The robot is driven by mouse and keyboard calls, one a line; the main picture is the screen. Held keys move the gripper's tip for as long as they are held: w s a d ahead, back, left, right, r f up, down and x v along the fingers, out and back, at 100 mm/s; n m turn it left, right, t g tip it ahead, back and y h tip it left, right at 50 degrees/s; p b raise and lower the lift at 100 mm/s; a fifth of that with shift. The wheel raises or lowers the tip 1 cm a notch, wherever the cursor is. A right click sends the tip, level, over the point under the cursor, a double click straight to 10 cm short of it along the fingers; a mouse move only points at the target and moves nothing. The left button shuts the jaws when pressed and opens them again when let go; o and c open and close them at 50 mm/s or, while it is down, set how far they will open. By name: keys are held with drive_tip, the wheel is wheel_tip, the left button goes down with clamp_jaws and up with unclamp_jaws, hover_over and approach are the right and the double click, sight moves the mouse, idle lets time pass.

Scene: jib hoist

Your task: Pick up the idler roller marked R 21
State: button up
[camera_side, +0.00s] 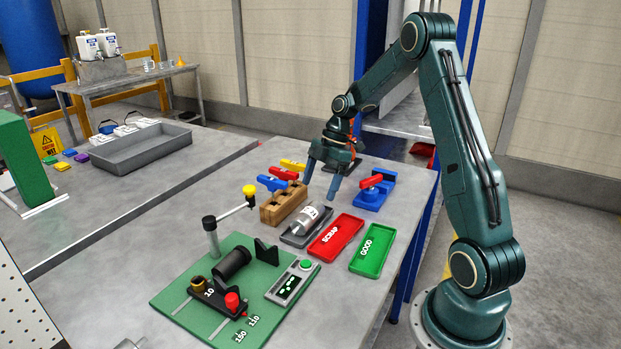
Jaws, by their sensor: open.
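A pale metal roller (303,220) with a white marked band lies in a dark grey tray (292,241) at the middle of the table. The marking is too small to read for certain. My gripper (321,189) is open and empty, pointing down. In the picture it is just above and right of the roller, apart from it. How far it is above the table is hard to tell from this one view.
A red SCRAP tray (336,235) and green GOOD tray (374,249) lie right of the roller. A wooden block (283,203) and colored-handled tools (285,173) stand behind. A green fixture board (180,296) with a black cylinder (232,263) is in front. A blue holder (373,193) stands right.

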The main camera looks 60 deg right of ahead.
sight(311, 209)
drive_tip(key=shift+x, duration=1.7)
drive_tip(key=shift+f, duration=0.1)
drive_tip(key=shift+x, duration=2.5)
drive_tip(key=shift+d, duration=0.15)
drive_tip(key=c, duration=1.5)
